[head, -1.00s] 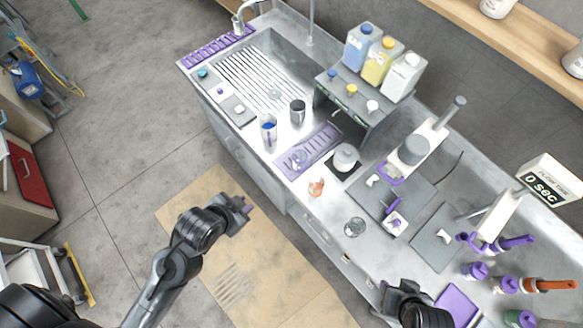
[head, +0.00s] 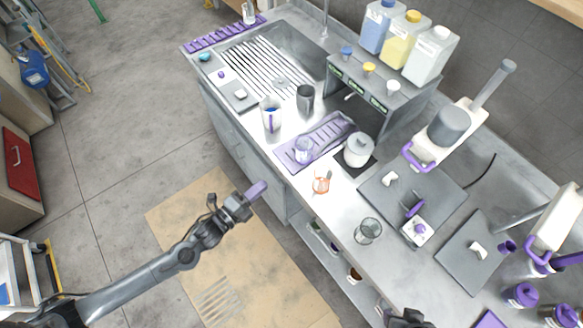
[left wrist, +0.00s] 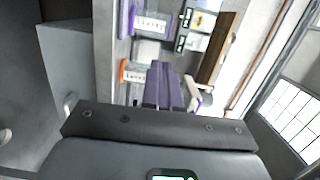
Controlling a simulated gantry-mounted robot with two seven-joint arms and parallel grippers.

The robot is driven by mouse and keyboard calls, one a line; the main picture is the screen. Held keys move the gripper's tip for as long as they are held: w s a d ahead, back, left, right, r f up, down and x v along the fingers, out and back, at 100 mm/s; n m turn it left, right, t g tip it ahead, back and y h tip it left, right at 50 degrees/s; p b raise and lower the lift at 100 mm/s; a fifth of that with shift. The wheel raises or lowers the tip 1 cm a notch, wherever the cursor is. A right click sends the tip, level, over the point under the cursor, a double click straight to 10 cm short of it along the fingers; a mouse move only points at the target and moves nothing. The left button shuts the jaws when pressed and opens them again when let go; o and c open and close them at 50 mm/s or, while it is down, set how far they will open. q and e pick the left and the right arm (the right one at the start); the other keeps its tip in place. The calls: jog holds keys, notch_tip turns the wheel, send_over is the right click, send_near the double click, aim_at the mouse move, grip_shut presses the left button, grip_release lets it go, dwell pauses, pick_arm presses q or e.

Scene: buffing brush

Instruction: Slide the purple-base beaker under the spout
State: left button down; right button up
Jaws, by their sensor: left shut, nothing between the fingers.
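A small clear beaker with a purple base (head: 304,150) stands on the ridged purple mat (head: 335,128) on the counter. The grey dispenser (head: 395,100), topped by bottles, stands behind and right of it; its small spout (head: 350,97) shows under the front edge. The beaker is apart from the spout, to its lower left. My left gripper (head: 257,190) is shut and empty, over the floor in front of the counter, left of and below the beaker. Its purple fingers also show in the left wrist view (left wrist: 163,85). My right gripper is only a dark part (head: 408,318) at the bottom edge; its fingers are hidden.
A white-lidded pot (head: 358,150) is right of the mat. A tall glass with blue inside (head: 271,113) and a dark metal cup (head: 306,100) stand left of the dispenser. A small orange-marked flask (head: 321,184) and a clear beaker (head: 368,230) sit nearer the front edge.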

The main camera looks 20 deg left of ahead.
aim_at(299, 152)
pick_arm(q)
jog(key=x, duration=1.4)
jog(key=shift+w+a, duration=0.1)
jog(key=shift+w, duration=0.25)
